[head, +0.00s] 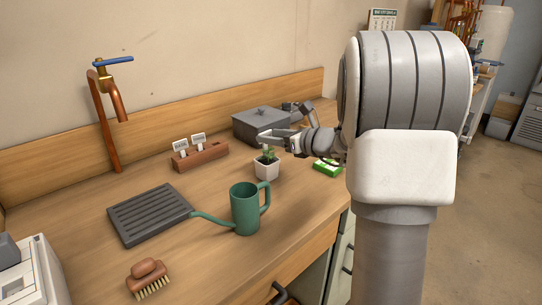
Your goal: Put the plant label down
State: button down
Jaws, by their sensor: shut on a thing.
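My gripper (266,140) is over the right part of the wooden counter, just above and behind the small potted plant (266,166). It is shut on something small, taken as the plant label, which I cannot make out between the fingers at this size. A brown wooden block (200,156) stands left of my gripper, with two small white labels, a left one (180,145) and a right one (198,138), upright in it. My arm hides part of the counter's right end.
A grey lidded box (262,122) stands behind my gripper, and a green-and-white packet (327,167) lies to the right. A green watering can (246,210), black slatted tray (150,213), brush (148,278) and copper tap (107,110) are further left. Bare counter lies between block and can.

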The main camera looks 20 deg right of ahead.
aim_at(266, 150)
jog(key=shift+w+a+f, duration=0.15)
jog(key=shift+f, duration=0.35)
jog(key=shift+f+b, duration=0.85)
jog(key=shift+f, duration=0.8)
jog(key=shift+f, duration=0.15)
jog(key=shift+c, duration=1)
grip_release()
